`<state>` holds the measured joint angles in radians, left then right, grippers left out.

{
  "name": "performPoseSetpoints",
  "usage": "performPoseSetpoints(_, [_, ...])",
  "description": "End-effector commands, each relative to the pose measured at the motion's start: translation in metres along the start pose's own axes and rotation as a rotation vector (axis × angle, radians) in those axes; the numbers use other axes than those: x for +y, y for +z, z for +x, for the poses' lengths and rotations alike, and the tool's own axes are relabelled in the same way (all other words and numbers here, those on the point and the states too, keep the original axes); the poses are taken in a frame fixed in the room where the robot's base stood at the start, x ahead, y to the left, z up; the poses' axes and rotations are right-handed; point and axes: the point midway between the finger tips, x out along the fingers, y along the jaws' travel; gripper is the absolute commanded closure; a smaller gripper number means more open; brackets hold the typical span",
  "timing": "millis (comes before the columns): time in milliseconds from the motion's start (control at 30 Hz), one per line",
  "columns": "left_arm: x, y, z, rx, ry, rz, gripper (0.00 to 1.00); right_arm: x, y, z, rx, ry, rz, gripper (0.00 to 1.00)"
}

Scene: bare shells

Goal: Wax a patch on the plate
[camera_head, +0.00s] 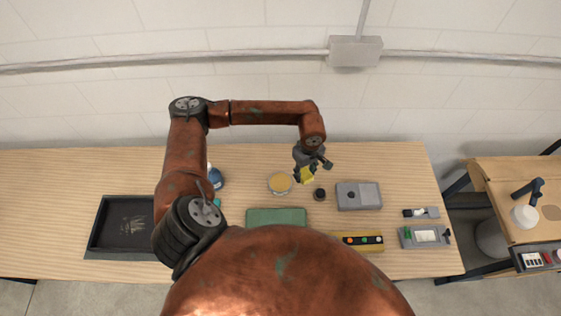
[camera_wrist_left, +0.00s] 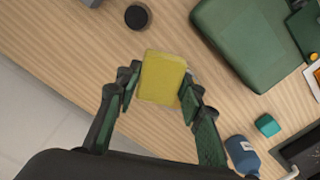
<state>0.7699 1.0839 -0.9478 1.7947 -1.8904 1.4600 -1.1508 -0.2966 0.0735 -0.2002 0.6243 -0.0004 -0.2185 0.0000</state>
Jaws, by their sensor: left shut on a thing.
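My left gripper (camera_head: 306,171) is above the wooden table, shut on a yellow block (camera_head: 308,175). In the left wrist view the yellow block (camera_wrist_left: 162,77) sits between the two fingers (camera_wrist_left: 160,88). A round tin with a yellowish top (camera_head: 280,183) stands just left of the gripper in the head view. In the wrist view I cannot make the tin out. A dark tray (camera_head: 94,232) at the left holds a dark panel with pale streaks (camera_head: 130,223), which may be the plate; I cannot tell for sure. My right gripper is not in view.
A green case (camera_head: 276,217), a black round piece (camera_head: 319,194), a grey box (camera_head: 358,195) and a yellow button panel (camera_head: 358,242) stand on the table. A blue bottle (camera_wrist_left: 241,155) and teal cube (camera_wrist_left: 267,125) are left of the tin. Bare wood lies far left.

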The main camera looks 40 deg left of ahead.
Motion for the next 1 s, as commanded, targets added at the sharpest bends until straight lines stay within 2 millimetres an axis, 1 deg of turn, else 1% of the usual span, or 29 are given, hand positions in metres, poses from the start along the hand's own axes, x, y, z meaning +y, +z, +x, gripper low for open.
performPoseSetpoints(33, [-0.007, -0.01, -0.006, -0.002, -0.008, -0.145, 0.84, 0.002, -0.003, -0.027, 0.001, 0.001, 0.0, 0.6])
performPoseSetpoints(100, [-0.015, -0.024, 0.002, -0.001, -0.009, -0.346, 0.84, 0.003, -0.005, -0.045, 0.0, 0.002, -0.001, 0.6])
performPoseSetpoints(200, [-0.029, -0.042, 0.013, 0.0, -0.01, -0.605, 0.84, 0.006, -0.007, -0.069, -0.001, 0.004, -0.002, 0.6])
performPoseSetpoints(300, [-0.043, -0.057, 0.022, 0.0, -0.007, -0.816, 0.84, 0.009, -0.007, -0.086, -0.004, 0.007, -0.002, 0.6])
performPoseSetpoints(400, [-0.054, -0.067, 0.03, 0.0, -0.005, -0.963, 0.84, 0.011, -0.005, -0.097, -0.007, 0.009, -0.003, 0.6])
performPoseSetpoints(500, [-0.061, -0.073, 0.035, -0.001, -0.003, -1.05, 0.84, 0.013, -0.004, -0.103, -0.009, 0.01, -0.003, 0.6])
performPoseSetpoints(633, [-0.064, -0.076, 0.041, -0.002, -0.002, -1.09, 0.84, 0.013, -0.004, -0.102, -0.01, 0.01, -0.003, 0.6])
performPoseSetpoints(867, [-0.064, -0.076, 0.055, -0.003, -0.003, -1.09, 0.84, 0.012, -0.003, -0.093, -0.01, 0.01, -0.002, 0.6])
performPoseSetpoints(1000, [-0.064, -0.075, 0.069, -0.003, -0.003, -1.089, 0.84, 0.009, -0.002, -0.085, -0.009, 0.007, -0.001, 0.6])
